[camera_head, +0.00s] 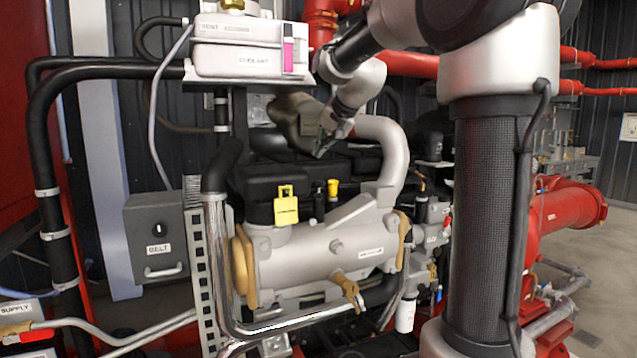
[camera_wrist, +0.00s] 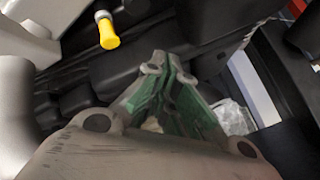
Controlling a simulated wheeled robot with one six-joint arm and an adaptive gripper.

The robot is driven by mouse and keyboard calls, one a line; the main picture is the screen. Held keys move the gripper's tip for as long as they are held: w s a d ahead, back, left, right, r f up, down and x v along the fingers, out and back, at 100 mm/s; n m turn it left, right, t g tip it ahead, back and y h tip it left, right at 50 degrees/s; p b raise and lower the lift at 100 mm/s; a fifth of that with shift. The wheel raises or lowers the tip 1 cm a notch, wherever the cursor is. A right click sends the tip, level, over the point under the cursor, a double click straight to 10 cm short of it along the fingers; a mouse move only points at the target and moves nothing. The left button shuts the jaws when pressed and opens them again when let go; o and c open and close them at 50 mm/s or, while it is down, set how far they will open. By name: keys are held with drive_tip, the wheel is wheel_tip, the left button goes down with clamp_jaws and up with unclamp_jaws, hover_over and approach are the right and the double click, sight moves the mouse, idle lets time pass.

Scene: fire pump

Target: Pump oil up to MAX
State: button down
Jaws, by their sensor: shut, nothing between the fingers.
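My gripper (camera_head: 324,146) is shut and empty above the black engine cover (camera_head: 300,172). In the wrist view its green-padded fingers (camera_wrist: 166,72) meet at the tips, with dark engine parts behind them. A small yellow-topped part (camera_head: 333,187) stands below my gripper on the engine; a yellow knob (camera_wrist: 108,32) in the wrist view looks like the same part, apart from the fingers. A black stubby part (camera_head: 319,199) stands beside it. A yellow piece with a loop (camera_head: 286,205) is left of these. I cannot make out a MAX mark or oil level.
A white coolant tank (camera_head: 245,60) with a pink level strip stands upper left. A silver pipe (camera_head: 392,160) curves close to the right of my gripper. A silver cylinder (camera_head: 310,260) with brass ends lies in front, and a grey BELT box (camera_head: 155,240) is left.

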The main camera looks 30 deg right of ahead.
wheel_tip(320, 180, up, 4)
drive_tip(key=shift+f, duration=0.1)
drive_tip(key=shift+f, duration=0.1)
hover_over(319, 184)
drive_tip(key=w+d, duration=0.2)
drive_tip(key=shift+s+a+f, duration=0.1)
drive_tip(key=shift+f, duration=2.1)
drive_tip(key=shift+s+a+f, duration=0.1)
drive_tip(key=shift+f, duration=2.05)
drive_tip(key=shift+f, duration=0.1)
drive_tip(key=shift+f, duration=0.3)
drive_tip(key=shift+f, duration=1.05)
drive_tip(key=shift+r, duration=1.45)
